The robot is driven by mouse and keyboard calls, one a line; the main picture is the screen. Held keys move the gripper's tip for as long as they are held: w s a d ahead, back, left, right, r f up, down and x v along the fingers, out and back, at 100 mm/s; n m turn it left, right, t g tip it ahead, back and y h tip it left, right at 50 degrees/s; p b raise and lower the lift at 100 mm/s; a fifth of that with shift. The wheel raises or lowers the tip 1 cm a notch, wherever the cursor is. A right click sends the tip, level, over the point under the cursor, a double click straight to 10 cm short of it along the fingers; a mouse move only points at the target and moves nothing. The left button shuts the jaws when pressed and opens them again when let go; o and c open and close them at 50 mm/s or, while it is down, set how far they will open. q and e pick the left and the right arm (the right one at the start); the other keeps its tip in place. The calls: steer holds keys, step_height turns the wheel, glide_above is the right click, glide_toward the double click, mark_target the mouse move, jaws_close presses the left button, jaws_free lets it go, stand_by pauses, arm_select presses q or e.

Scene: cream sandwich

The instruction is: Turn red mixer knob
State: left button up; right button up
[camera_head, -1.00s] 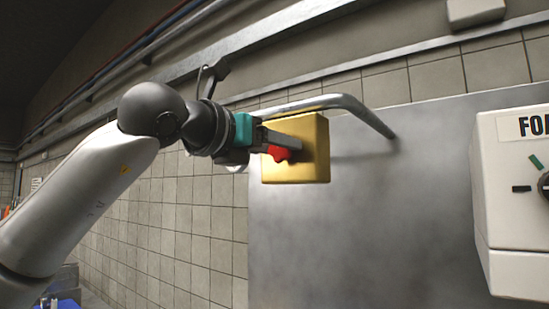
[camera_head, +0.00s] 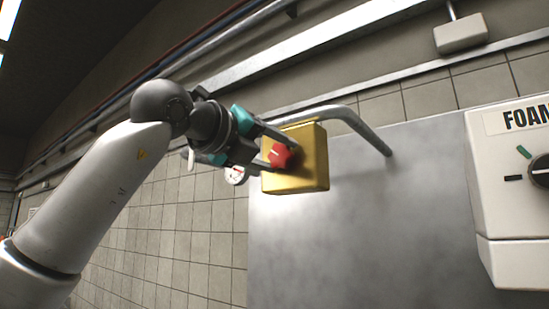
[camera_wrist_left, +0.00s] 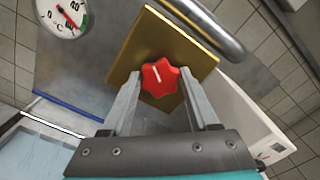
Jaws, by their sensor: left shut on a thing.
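The red mixer knob (camera_head: 279,155) sits on the front of a yellow box (camera_head: 312,160) fixed to a metal panel. In the left wrist view the knob (camera_wrist_left: 160,78) is star-shaped with a white mark, on the yellow box face (camera_wrist_left: 180,40). My left gripper (camera_head: 272,150) is at the knob, with one finger on each side of it. In the left wrist view the fingers (camera_wrist_left: 160,84) are shut on the knob. My right gripper is not in view.
A bent metal pipe (camera_head: 350,118) runs over the yellow box. A white box labelled FOAM (camera_head: 515,205) with a black dial stands at the right. A round gauge (camera_wrist_left: 62,14) shows in the left wrist view. The metal panel (camera_head: 390,235) below is bare.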

arm_select(q)
steer(key=shift+r, duration=0.1)
stand_by(0.3)
steer(key=o, duration=1.4)
steer(key=shift+s+a, duration=0.35)
steer(key=shift+s, duration=0.05)
steer(key=b+v, duration=0.3)
steer(key=v, duration=1.1)
steer(key=shift+s+b, duration=0.15)
steer(key=shift+b, duration=0.15)
